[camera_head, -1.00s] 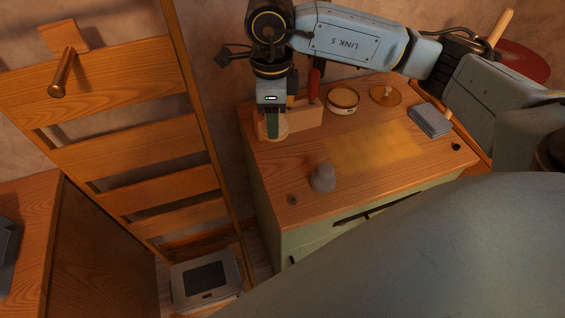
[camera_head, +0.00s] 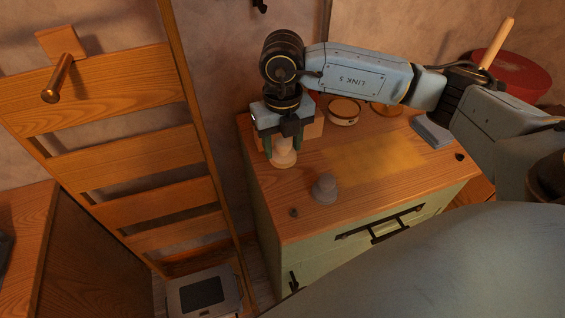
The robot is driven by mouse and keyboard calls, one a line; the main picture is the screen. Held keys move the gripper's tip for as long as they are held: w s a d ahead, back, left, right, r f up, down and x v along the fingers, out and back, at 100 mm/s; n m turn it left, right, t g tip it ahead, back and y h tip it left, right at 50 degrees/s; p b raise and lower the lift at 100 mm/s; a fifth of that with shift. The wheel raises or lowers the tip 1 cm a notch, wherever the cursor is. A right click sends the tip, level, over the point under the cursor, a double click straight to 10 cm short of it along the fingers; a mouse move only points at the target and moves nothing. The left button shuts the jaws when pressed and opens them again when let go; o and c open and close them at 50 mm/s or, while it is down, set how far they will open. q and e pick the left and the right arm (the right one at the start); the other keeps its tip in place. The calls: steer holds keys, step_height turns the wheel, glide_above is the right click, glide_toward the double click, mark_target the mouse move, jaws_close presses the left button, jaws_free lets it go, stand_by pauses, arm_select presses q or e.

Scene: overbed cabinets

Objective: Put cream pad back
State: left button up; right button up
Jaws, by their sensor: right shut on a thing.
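My right gripper (camera_head: 284,146) is shut on a small cream pad (camera_head: 283,160), with its dark green fingers on either side of it. The pad is low over the back left part of the wooden cabinet top (camera_head: 300,185); I cannot tell whether it touches the wood. The gripper points down and hides part of the pad and the pale block behind. My left gripper is not in view.
A grey knobbed object (camera_head: 325,188) stands in front of the gripper. A round cream-sided tin (camera_head: 344,112), an amber disc (camera_head: 386,108) and a grey stack (camera_head: 431,131) sit along the back and right. A yellow patch (camera_head: 375,158) of the top is clear. A wooden ladder (camera_head: 150,165) stands left.

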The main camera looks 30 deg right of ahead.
mark_target(282, 161)
step_height(282, 161, down, 6)
steer(key=shift+r, duration=0.25)
arm_select(q)
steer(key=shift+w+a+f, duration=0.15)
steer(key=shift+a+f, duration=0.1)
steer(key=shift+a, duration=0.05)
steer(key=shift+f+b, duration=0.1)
steer(key=shift+b, duration=0.25)
arm_select(e)
steer(key=shift+f, duration=0.15)
steer(key=o, duration=0.9)
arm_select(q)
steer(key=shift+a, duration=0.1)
